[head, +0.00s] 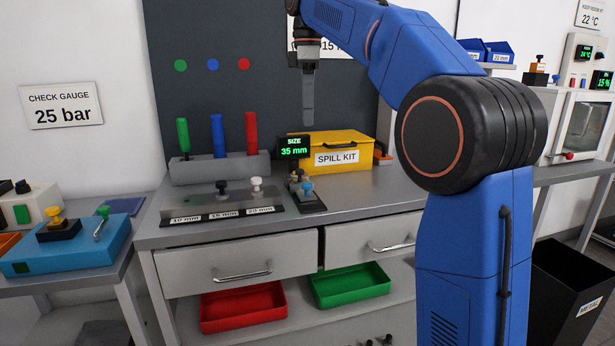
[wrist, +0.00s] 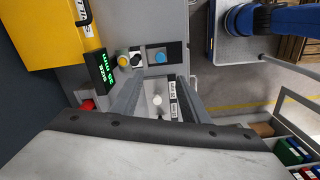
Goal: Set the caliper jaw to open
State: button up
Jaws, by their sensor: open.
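A small dark device (head: 308,193) with a blue knob stands near the front right of the bench top. Its display (head: 293,147) reads SIZE 35 mm. In the wrist view the device (wrist: 178,52) carries a yellow knob (wrist: 122,61), a black-and-white knob (wrist: 137,61) and a blue knob (wrist: 160,55). Which part is the caliper jaw I cannot tell. My gripper (head: 308,122) points down above the bench, clear of the device. In the wrist view its fingers (wrist: 162,80) are apart with nothing between them.
A plate with labelled knobs (head: 222,215) lies left of the device. A rack (head: 220,167) with green, blue and red handles stands behind it. A yellow spill kit (head: 336,145) is at the back right. Drawers (head: 240,262) and red and green trays are below.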

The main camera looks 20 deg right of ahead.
aim_at(308, 183)
notch_tip(308, 183, down, 17)
jog(key=shift+f, duration=0.1)
dwell(0.6)
